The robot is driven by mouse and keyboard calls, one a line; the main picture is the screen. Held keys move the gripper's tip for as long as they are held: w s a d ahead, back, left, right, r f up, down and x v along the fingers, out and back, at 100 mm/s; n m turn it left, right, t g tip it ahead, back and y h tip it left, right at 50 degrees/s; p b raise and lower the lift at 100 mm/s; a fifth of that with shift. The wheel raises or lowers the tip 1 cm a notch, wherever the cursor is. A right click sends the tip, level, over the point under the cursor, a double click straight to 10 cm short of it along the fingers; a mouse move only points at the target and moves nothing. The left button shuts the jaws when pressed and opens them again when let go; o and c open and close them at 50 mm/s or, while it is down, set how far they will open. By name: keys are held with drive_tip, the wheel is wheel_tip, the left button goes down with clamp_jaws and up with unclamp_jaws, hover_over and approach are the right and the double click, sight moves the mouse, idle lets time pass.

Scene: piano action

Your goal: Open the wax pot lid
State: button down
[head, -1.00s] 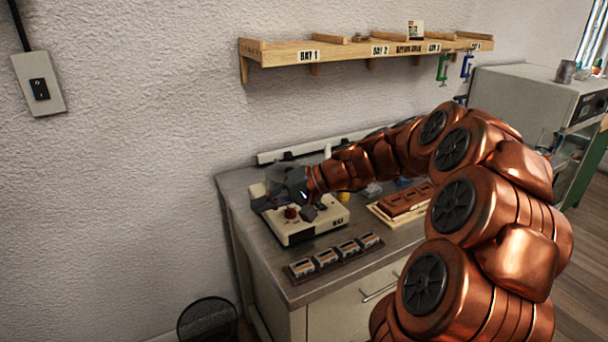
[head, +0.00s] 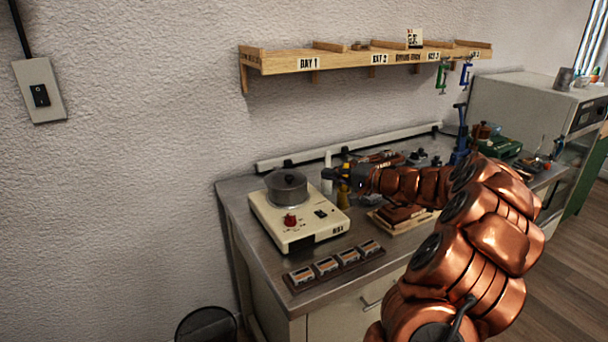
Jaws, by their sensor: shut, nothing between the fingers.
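The wax pot (head: 287,190) is a grey metal pot on a cream heater base (head: 293,236) at the left end of the bench. Its lid (head: 287,178), with a dark knob (head: 287,163), sits on top of the pot and looks closed. The base has a red knob (head: 290,220) and a dark switch on its front. My gripper (head: 330,174) is to the right of the pot, apart from it, at about the lid's height. It is shut and empty, in front of or beside a yellow bottle; which one I cannot tell.
A rack of several small blocks (head: 336,264) lies at the bench's front edge. A white bottle (head: 327,170) and yellow bottle (head: 343,194) stand right of the heater. A wooden shelf (head: 350,62) hangs above. A wooden tray (head: 385,222) lies below my arm.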

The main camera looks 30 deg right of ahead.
drive_tip(key=w+a+p, duration=0.1)
drive_tip(key=w+a, duration=0.1)
drive_tip(key=w+a+f, duration=0.1)
drive_tip(key=w+a, duration=0.2)
drive_tip(key=shift+w+a+f+p, duration=0.2)
drive_tip(key=shift+p, duration=0.15)
drive_tip(key=shift+a+f+b, duration=0.1)
drive_tip(key=shift+f+b, duration=0.05)
drive_tip(key=shift+b, duration=0.55)
drive_tip(key=shift+a+m+h+b, duration=0.2)
drive_tip(key=shift+m+h+b, duration=0.15)
drive_tip(key=shift+b, duration=0.2)
